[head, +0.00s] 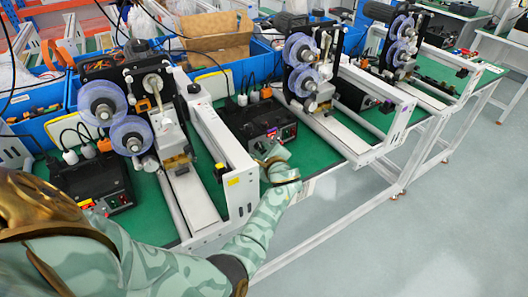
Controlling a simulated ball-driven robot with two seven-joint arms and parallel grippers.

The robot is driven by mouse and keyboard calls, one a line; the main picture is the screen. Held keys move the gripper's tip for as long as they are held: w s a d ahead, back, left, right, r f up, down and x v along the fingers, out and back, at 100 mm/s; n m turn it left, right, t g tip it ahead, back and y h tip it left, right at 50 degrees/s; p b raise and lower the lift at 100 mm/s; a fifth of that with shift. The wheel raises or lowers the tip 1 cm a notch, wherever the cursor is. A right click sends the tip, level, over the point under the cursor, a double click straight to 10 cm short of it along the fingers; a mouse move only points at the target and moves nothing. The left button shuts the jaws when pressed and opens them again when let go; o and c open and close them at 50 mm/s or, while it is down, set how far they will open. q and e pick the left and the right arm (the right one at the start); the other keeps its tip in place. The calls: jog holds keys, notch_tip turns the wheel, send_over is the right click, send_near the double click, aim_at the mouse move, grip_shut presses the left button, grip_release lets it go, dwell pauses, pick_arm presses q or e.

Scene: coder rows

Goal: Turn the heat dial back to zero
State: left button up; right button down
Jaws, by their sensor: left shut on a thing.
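A black control box (246,116) with a lit front panel stands on the green bench in the middle of the head view. My left arm comes in from the lower left, and its gripper (267,152) is at the left part of this box's front panel. The gripper is shut on the heat dial there. The fingers hide the dial, so its setting cannot be read. My right gripper is not in view.
A coder machine with purple reels (129,134) and a white rail (222,150) stand left of the gripper. A second black box (92,184) sits at left. Another coder machine (302,68) stands behind right. Open floor (430,230) lies at right.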

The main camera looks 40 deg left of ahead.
pick_arm(q)
jog(key=shift+n, duration=0.3)
jog(key=o, duration=1)
